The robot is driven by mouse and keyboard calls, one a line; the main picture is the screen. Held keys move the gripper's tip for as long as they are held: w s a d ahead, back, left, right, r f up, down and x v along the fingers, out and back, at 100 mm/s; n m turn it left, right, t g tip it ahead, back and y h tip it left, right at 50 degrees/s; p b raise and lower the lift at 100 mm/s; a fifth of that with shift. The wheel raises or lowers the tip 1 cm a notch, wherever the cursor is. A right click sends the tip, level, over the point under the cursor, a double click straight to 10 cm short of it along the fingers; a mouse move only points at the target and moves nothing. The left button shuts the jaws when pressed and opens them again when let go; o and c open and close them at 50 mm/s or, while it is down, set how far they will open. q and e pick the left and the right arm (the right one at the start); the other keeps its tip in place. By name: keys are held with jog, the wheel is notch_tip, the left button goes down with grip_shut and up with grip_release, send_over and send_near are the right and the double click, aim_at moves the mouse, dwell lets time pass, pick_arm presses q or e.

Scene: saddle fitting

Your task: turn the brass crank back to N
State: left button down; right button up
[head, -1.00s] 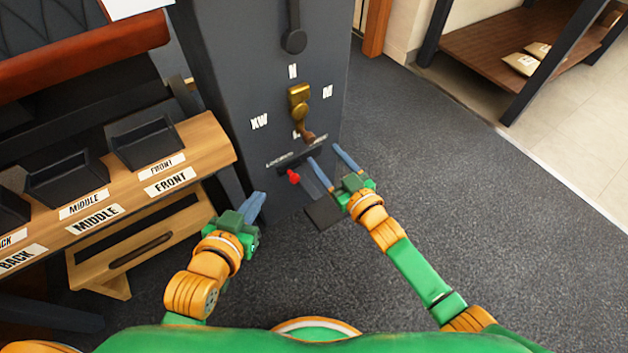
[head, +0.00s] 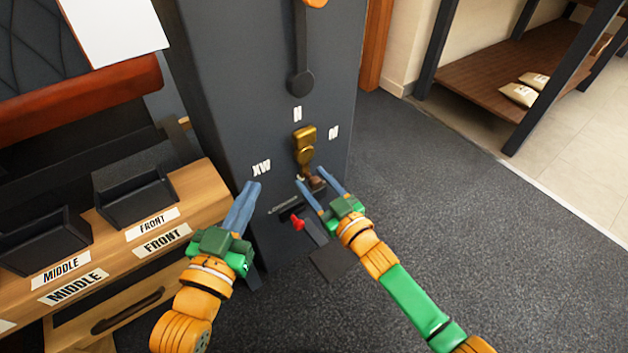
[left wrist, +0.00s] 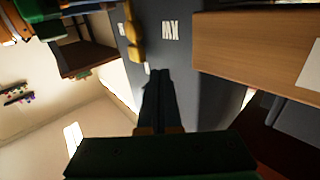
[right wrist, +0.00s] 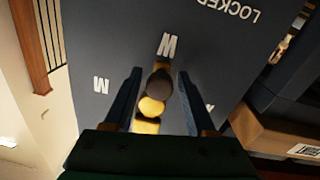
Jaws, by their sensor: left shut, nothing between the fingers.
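The brass crank (head: 305,142) is on the front of the dark grey column. It points down, away from the N mark (head: 297,114), and its dark knob (head: 316,181) is at the low end. My right gripper (head: 317,182) is open, with one finger on each side of the knob and gaps showing. My left gripper (head: 252,188) is shut and empty, left of the crank and below the XW mark (head: 261,168). The crank also shows in the left wrist view (left wrist: 134,40).
A red lever (head: 298,223) and a slot sit low on the column. A dark lever (head: 301,78) hangs above N. A wooden bench (head: 205,190) with black bins stands at the left. The floor at the right is clear.

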grip_shut()
dwell(1.2)
